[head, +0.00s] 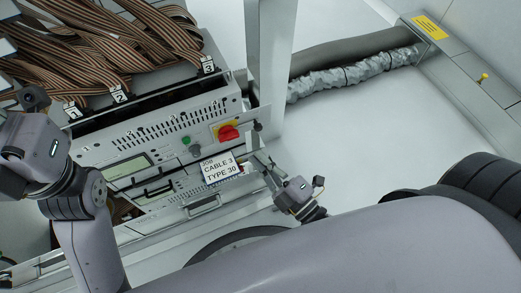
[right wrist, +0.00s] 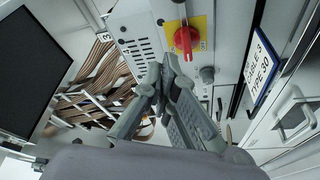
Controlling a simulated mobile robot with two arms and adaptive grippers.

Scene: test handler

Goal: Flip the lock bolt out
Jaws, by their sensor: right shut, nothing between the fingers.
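A small dark knob (head: 257,127) sits at the right end of the handler's front panel, beside the upright metal post. I cannot tell for sure whether it is the lock bolt. My right gripper (head: 258,160) is just below this knob, in front of the panel's right end. Its fingers are together and hold nothing. In the right wrist view, the closed fingertips (right wrist: 166,66) overlap the panel below the red rotary switch (right wrist: 186,38); whether they touch anything is unclear. The fingers of my left gripper are not visible; only the left arm and wrist show at the left.
The red switch on its yellow plate (head: 228,131) and a card reading "CABLE 3 TYPE 30" (head: 218,169) are left of my right gripper. Brown ribbon cables (head: 130,45) lie above. The metal post (head: 270,60) stands close.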

